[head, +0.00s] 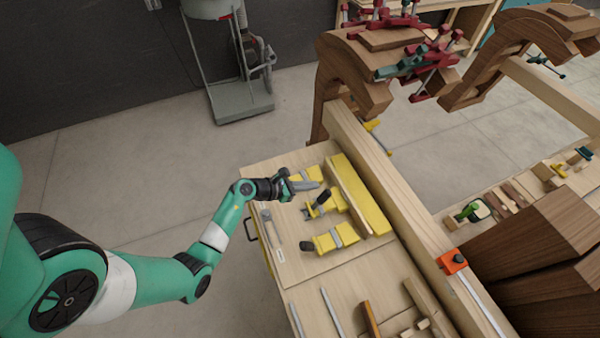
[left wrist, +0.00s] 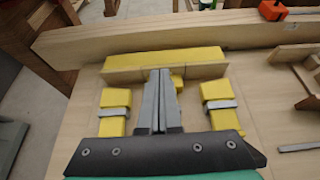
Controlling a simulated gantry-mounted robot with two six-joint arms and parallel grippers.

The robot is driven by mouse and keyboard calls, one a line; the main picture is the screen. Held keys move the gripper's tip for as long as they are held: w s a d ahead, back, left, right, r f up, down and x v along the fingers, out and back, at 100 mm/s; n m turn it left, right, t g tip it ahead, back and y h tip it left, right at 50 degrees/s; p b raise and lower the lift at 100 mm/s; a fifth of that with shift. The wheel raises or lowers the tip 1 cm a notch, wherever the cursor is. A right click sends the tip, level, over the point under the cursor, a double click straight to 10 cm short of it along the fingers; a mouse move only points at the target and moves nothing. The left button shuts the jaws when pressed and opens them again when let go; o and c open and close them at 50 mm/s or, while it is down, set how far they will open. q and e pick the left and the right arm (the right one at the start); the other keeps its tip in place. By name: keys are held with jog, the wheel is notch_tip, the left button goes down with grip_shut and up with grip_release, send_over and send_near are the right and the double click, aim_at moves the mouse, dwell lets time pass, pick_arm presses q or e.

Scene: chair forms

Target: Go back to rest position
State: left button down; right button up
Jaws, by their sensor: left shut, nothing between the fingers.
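My left gripper (head: 312,186) reaches in from the left over the light wooden workbench (head: 292,254) in the head view. Its two grey fingers are closed together and empty. In the left wrist view the shut fingers (left wrist: 157,88) point toward a long yellow block (left wrist: 196,58) with a wooden strip along its front. Yellow blocks with grey bands lie on both sides of the fingers, one at left (left wrist: 113,112) and one at right (left wrist: 219,108). I cannot tell how high the fingers are above the bench. My right gripper is not in view.
A thick wooden beam (head: 385,190) runs along the bench's far side. Curved wooden forms with red clamps (head: 360,75) stand behind it. An orange block (head: 452,262) sits on the beam. Open floor (head: 130,190) lies to the left.

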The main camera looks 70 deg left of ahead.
pick_arm(q)
notch_tip(320, 180, up, 6)
jog(key=s, duration=0.1)
jog(key=shift+p, duration=0.4)
